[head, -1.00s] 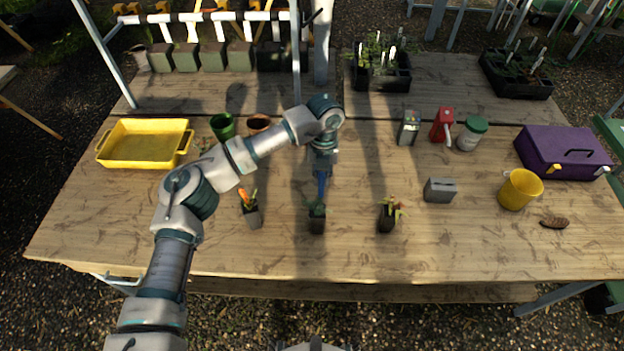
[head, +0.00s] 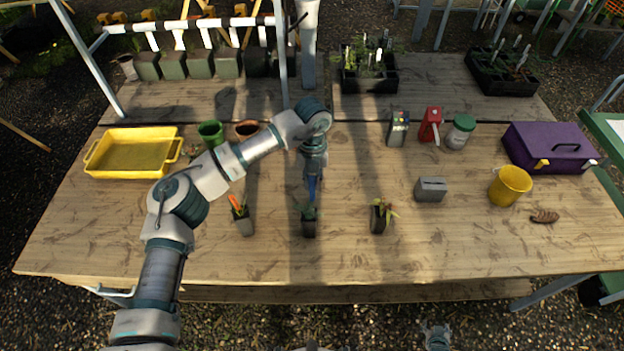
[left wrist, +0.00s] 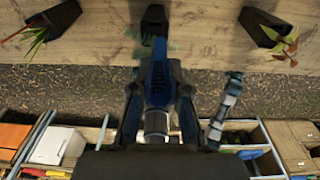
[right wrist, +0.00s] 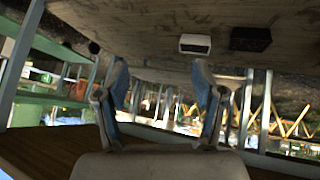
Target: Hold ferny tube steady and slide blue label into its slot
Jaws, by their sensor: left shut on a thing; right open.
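The ferny tube (head: 309,228), a small dark pot with thin green fronds, stands upright in the middle of the table's front row. It also shows at the top of the left wrist view (left wrist: 154,18). My right gripper (head: 437,338) is low at the front, off the table and away from the tube. Its fingers (right wrist: 160,90) are open and empty.
A tube with an orange piece (head: 243,226) stands left of the ferny tube, and a spiky-leaved tube (head: 380,218) stands right. Farther right are a grey block (head: 430,189), yellow bucket (head: 510,186) and purple box (head: 548,148). Bare wood lies between the tubes.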

